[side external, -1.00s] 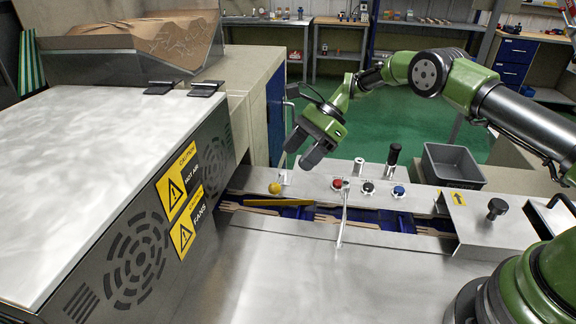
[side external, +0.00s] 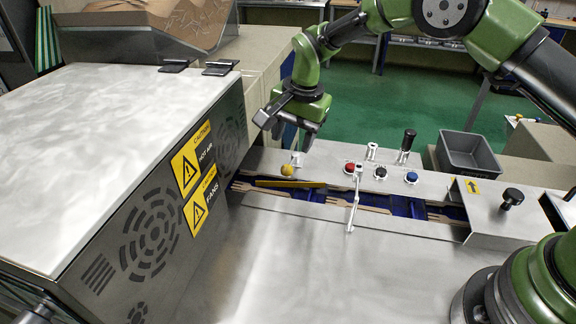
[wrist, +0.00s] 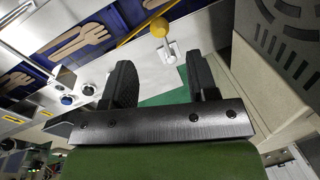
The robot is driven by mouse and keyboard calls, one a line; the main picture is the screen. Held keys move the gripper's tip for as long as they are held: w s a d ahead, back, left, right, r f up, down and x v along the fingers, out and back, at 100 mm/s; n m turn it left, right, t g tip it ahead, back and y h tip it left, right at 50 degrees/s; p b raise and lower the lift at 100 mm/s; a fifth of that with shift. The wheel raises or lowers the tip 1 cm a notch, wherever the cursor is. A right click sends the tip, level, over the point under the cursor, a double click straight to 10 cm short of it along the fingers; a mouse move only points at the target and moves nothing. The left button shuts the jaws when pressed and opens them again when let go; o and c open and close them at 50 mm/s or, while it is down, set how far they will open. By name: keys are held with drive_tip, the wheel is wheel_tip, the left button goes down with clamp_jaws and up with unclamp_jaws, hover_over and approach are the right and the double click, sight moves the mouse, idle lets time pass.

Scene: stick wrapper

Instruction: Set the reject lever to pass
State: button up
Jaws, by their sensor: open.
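A lever with a yellow ball knob (side external: 287,170) stands at the back edge of the lane, by the heater box. I take it for the reject lever. In the wrist view its yellow knob (wrist: 159,28) and pale stem show just beyond the fingertips, near the gap between them. A yellow bar (side external: 290,184) lies along the lane beside the lever. My gripper (side external: 291,136) is open and empty, a little above and behind the knob, its fingers pointing down. Its two dark fingers also show in the wrist view (wrist: 158,70). I see no contact with the knob.
Wooden forks (side external: 375,209) lie in the blue lane. Red, black and blue buttons (side external: 412,177), a black-handled post (side external: 406,143) and a grey bin (side external: 468,153) are to the right. The heater box (side external: 110,150) with caution labels stands close on the left.

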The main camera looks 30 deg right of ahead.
sight(288, 166)
drive_tip(key=f, duration=0.5)
drive_tip(key=w+f, duration=0.1)
drive_tip(key=f, duration=0.2)
drive_tip(key=shift+a+f, duration=0.3)
drive_tip(key=shift+a, duration=0.05)
clamp_jaws()
